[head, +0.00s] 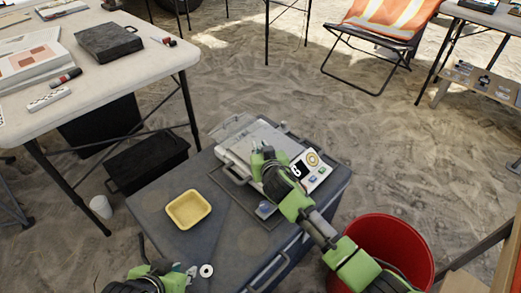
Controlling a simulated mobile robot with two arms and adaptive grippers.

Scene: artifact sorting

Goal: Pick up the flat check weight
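No label picks out the flat check weight. A round brass-coloured disc (312,158) lies on the right part of the scale (240,147), beside its display. A small pale ring-shaped disc with a dark centre (206,270) lies on the grey case (180,238), near its front. My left gripper (191,271) is low at the front, just left of the pale disc; contact cannot be told. My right gripper (262,150) is over the scale, left of the brass disc and apart from it. Both sets of fingers are too small to read, and my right arm hides part of the scale.
A yellow tray (188,209) sits on the left of the case and looks empty. A red bucket (395,240) stands at the right. A white table (125,65) with a dark box (109,42) is at upper left. Open sand lies behind the case.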

